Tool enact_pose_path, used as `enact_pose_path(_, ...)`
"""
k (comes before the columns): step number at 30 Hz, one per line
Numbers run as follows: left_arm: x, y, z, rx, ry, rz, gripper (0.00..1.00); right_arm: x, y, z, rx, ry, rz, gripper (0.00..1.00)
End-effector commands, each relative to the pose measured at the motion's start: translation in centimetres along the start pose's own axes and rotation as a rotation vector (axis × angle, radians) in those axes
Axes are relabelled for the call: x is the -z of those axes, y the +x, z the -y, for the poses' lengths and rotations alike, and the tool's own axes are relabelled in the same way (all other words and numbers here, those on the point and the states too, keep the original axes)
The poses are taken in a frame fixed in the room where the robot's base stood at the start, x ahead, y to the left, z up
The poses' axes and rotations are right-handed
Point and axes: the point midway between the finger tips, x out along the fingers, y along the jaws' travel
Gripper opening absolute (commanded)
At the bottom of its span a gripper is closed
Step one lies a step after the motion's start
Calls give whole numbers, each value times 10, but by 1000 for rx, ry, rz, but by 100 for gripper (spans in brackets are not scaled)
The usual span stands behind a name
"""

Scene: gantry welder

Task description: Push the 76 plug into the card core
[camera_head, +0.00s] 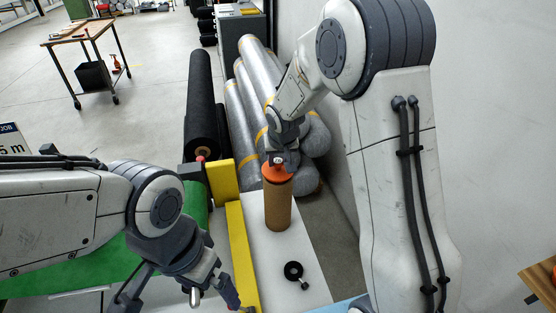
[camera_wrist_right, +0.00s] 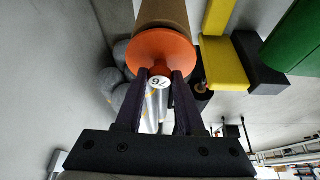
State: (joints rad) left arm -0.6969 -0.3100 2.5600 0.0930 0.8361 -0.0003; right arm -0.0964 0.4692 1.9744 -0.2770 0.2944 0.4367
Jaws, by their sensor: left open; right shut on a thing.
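The card core (camera_head: 278,208) is a brown tube standing upright on a white surface. The orange 76 plug (camera_head: 278,173) is at its top end. My right gripper (camera_head: 279,160) is above the core, shut on the plug. The core (camera_wrist_right: 163,14) lies directly beyond the flange; I cannot tell how far in the plug sits. My left gripper (camera_head: 218,302) is open and empty at the bottom edge, left of the yellow bar.
A black ring-shaped part (camera_head: 293,270) lies on the white surface (camera_head: 262,285) in front of the core. A yellow bar (camera_head: 241,255) runs along its left side. Silver rolls (camera_head: 248,115) and a black roll (camera_head: 199,105) lie behind. A wall stands close on the right.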

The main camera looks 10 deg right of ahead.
Motion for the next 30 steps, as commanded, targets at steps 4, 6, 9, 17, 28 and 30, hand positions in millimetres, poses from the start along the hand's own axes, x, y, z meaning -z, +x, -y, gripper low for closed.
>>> enact_pose_path(4,0,6,0,0,0,0,100,-2,6,0,0,0,-1,0)
enact_pose_path(6,0,8,1,0,0,0,100,-3,8,0,0,0,-1,0)
enact_pose_path(9,-1,11,1,0,0,0,100,-4,10,0,0,0,-1,0)
enact_pose_path(17,-1,19,1,0,0,0,100,-8,17,0,0,0,0,0)
enact_pose_path(28,-1,20,1,0,0,0,100,-8,18,0,0,0,0,72)
enact_pose_path(30,-1,20,1,0,0,0,100,-8,18,0,0,0,0,72)
